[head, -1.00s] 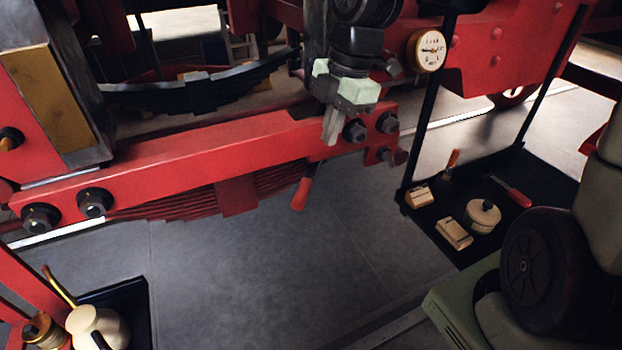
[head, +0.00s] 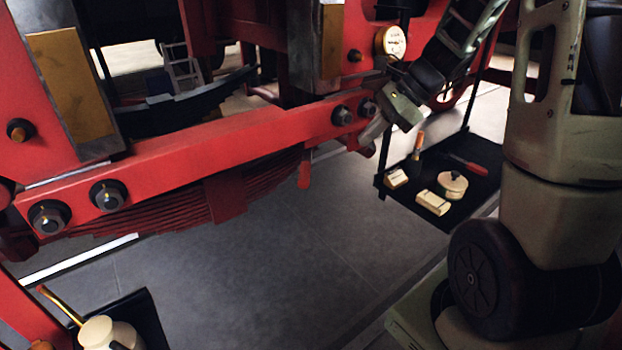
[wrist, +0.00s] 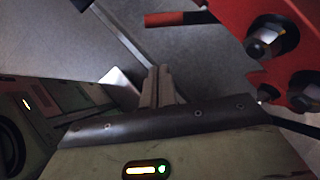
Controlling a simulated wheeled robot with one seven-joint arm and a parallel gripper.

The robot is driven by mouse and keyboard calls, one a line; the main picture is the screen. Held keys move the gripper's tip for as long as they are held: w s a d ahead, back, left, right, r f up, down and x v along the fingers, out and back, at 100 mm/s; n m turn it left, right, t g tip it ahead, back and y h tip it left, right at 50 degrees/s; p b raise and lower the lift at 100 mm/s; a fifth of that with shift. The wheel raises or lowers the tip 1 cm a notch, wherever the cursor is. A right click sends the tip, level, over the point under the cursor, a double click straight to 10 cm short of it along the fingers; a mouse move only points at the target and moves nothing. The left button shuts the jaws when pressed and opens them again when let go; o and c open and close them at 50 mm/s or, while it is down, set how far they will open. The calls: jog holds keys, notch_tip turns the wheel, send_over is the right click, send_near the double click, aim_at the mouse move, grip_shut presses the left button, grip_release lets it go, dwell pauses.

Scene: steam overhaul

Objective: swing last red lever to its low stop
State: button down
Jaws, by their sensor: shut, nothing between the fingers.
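The red lever handle (head: 305,170) hangs below the long red beam (head: 215,145), close to upright in the head view. Its upper part is hidden by the beam. In the wrist view a red grip with a dark shaft (wrist: 176,18) shows at the top edge, apart from my fingers. My gripper (head: 372,132) is at the right end of the beam, in front of the bolts and to the right of the lever. Its fingers are shut and empty, pointing down-left in the head view. The closed fingers also show in the wrist view (wrist: 158,75).
Large bolts (head: 342,115) stick out of the beam near my gripper; they also show in the wrist view (wrist: 265,42). A black tray (head: 398,205) with tins and tools is at the right. A second tray (head: 152,315) is at lower left. The floor between is clear.

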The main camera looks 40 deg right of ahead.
aim_at(306, 158)
jog(key=w+a+f+m+p, duration=0.2)
jog(key=w+a+f+p, duration=0.1)
jog(key=w+a+f, duration=0.3)
jog(key=shift+a+f+t, duration=0.3)
jog(key=shift+a+f, duration=0.45)
jog(key=shift+f, duration=0.55)
jog(key=shift+w, duration=0.15)
jog(key=w+a+m+t+h+b, duration=0.1)
jog(key=w+a+m+b, duration=0.1)
jog(key=w+a+b, duration=0.1)
jog(key=shift+w+a+m+h+b, duration=0.35)
jog(key=shift+a+b, duration=0.45)
jog(key=shift+a, duration=0.3)
jog(key=shift+s, duration=0.1)
